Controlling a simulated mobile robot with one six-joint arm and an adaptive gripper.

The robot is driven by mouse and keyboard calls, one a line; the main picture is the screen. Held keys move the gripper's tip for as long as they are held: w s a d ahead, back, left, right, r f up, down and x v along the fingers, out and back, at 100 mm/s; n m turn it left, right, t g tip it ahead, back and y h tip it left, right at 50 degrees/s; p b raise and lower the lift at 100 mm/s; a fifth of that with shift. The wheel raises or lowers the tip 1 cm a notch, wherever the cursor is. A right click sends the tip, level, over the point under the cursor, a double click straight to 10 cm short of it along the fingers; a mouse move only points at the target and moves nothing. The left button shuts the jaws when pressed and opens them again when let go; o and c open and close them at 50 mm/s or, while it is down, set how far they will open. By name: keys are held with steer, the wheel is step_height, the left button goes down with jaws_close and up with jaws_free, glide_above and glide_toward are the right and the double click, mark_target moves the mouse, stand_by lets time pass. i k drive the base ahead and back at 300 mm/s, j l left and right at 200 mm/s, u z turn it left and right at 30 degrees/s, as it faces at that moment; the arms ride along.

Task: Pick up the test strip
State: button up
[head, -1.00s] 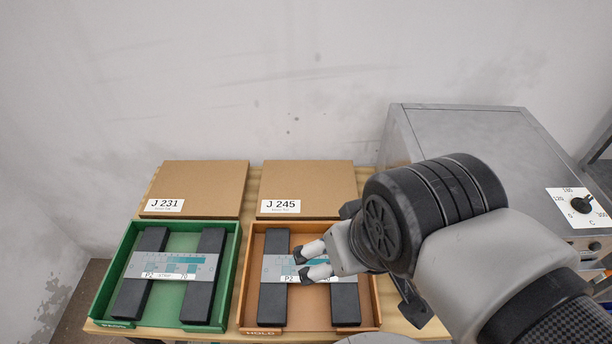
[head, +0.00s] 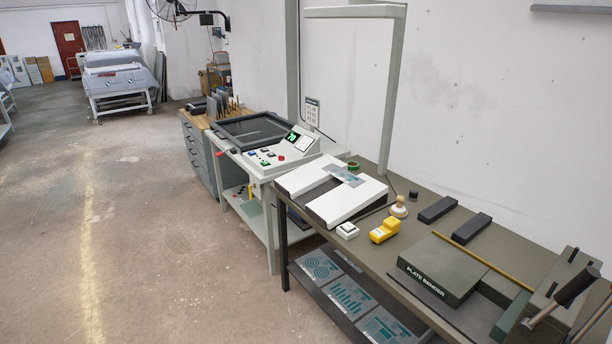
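A small grey-blue strip (head: 345,174), which looks like a test strip, lies across the gap between two sloped white blocks (head: 343,203) on the long dark-topped table (head: 398,262). It is small in this view, and I cannot read any print on it. My gripper and arm are out of view.
A yellow handheld device (head: 384,230), a small white box (head: 347,230) and a wooden-knobbed stamp (head: 399,206) stand near the blocks. A plate bender (head: 440,270) and two black bars (head: 437,209) are to the right. A console (head: 285,151) adjoins left. Floor at left is clear.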

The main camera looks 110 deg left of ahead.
mark_target(347, 178)
steer(key=u, duration=3.3)
steer(key=i+j, duration=0.15)
steer(key=i, duration=0.45)
steer(key=i+j, duration=0.2)
steer(key=i, duration=0.4)
steer(key=i+j, duration=0.15)
steer(key=i, duration=0.4)
steer(key=i+j, duration=0.15)
steer(key=i, duration=0.45)
steer(key=i+j, duration=0.2)
steer(key=i, duration=0.4)
steer(key=i+j, duration=0.15)
steer(key=i, duration=0.45)
steer(key=u, duration=0.05)
